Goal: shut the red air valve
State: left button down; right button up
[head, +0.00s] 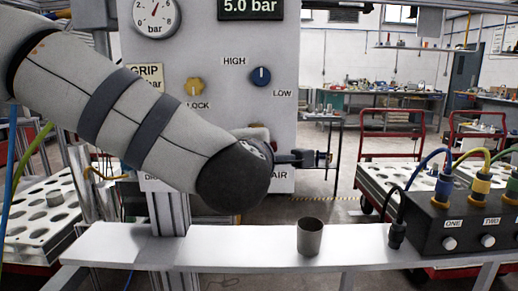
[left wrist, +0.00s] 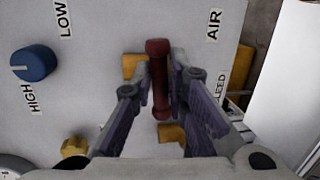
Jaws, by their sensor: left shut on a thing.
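The red air valve handle (left wrist: 159,82) is a dark red bar in the middle of the left wrist view, in front of brass-yellow fittings (left wrist: 172,132) on the grey panel. My left gripper (left wrist: 161,88) has a finger on each side of the bar and is shut on it. The bar lies lengthwise between the fingers. The AIR label (left wrist: 213,25) is beside it. In the head view my left forearm and wrist cover the handle and most of the gripper. My right gripper is in neither view.
The panel (head: 225,30) carries a gauge (head: 155,14), a "5.0 bar" display (head: 250,8), a yellow LOCK knob (head: 194,86) and a blue HIGH/LOW knob (head: 261,76). Below, a bench (head: 200,250) holds a metal cup (head: 310,237) and a black connector box (head: 470,222).

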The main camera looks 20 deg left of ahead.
pick_arm(q)
jog(key=shift+r+m, duration=0.1)
jog(key=shift+m, duration=0.2)
dwell(0.4)
jog(key=c, duration=1.6)
grip_release()
jog(key=shift+w, duration=0.1)
jog(key=v, duration=1.2)
